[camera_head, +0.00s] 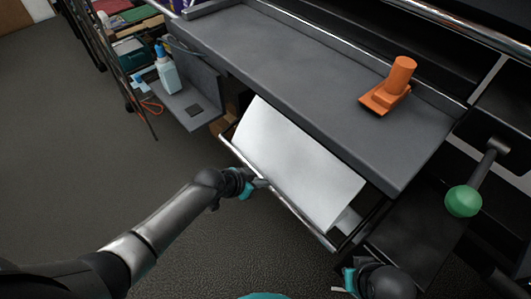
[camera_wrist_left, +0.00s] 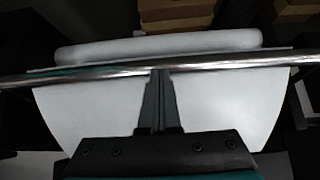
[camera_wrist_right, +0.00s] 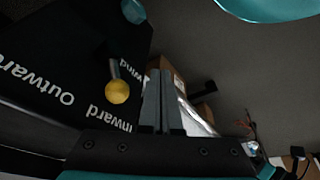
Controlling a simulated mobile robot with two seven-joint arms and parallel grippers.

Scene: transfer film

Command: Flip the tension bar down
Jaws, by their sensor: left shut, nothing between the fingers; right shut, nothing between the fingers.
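The tension bar (camera_head: 295,208) is a thin shiny metal rod running along the lower edge of a white film sheet (camera_head: 295,165) under the machine's grey table. In the left wrist view, the bar (camera_wrist_left: 230,64) crosses the whole picture in front of the white film (camera_wrist_left: 225,100). My left gripper (camera_head: 262,184) is shut and empty, its fingertips (camera_wrist_left: 158,75) at the middle of the bar; I cannot tell whether they touch it. My right gripper (camera_wrist_right: 160,78) is shut and empty near the machine's right end; in the head view only its wrist shows at the bottom.
The grey table (camera_head: 300,75) overhangs the film and holds an orange tool (camera_head: 390,87). A green-knobbed lever (camera_head: 463,201) is at the right. A yellow knob (camera_wrist_right: 117,92) sits beside "Inward" and "Outward" lettering. A side shelf holds a spray bottle (camera_head: 167,75). The floor at left is clear.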

